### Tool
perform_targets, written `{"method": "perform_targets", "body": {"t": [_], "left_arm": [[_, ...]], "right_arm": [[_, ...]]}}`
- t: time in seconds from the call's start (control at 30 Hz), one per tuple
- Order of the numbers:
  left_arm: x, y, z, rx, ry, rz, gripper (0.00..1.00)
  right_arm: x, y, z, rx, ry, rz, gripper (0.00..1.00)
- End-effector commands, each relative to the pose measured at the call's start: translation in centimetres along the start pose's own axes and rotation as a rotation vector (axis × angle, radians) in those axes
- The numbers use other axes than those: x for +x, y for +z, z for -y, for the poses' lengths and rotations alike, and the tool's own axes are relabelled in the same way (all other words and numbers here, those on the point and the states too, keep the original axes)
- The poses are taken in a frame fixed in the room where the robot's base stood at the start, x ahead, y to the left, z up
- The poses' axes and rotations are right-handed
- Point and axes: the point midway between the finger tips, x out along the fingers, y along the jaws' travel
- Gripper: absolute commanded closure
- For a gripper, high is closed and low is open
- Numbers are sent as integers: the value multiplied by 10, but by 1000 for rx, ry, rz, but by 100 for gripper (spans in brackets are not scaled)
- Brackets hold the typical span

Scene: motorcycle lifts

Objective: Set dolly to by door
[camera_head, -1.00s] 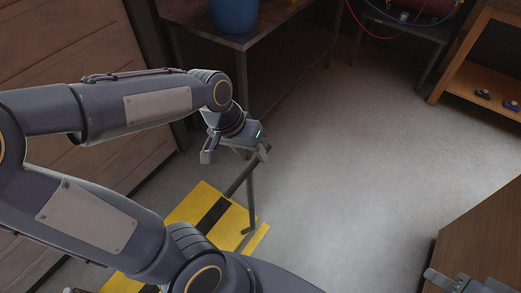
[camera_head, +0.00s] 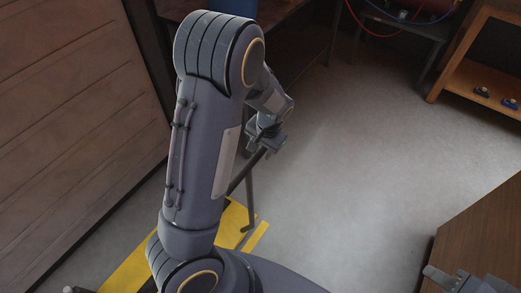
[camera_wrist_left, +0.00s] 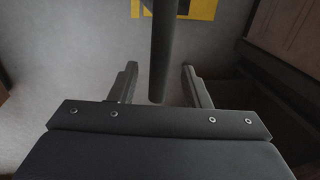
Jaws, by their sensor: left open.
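A dark metal frame (camera_head: 250,205), which looks like the dolly's handle, has an upright post and a slanted bar; its lower part is mostly hidden behind my left arm. My left gripper (camera_head: 266,147) is open at the upper end of the slanted bar. In the left wrist view a dark round bar (camera_wrist_left: 164,45) reaches between the open fingers of the left gripper (camera_wrist_left: 158,80), with a gap on both sides. My right gripper (camera_head: 462,284) shows only partly at the lower right; its jaws are unclear.
A yellow and black marking (camera_head: 236,222) lies under the frame. A panelled wooden surface (camera_head: 75,110), perhaps the door, stands at left. A dark bench (camera_head: 300,60) is behind the gripper. A wooden cabinet (camera_head: 490,235) is at right. The middle floor (camera_head: 350,180) is clear.

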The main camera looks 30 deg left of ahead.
Motion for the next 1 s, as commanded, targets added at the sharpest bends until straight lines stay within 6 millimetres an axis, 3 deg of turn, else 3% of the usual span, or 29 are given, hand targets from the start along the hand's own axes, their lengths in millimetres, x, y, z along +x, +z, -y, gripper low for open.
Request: {"method": "perform_targets", "body": {"t": [0.13,0.43,0.77,1.0], "left_arm": [[13,0,0,-1,1,1,57],[15,0,0,-1,2,0,57],[15,0,0,-1,2,0,100],[15,0,0,-1,2,-1,100]], "right_arm": [[0,0,0,0,0,0,64],[0,0,0,0,0,0,64],[0,0,0,0,0,0,64],[0,0,0,0,0,0,64]]}}
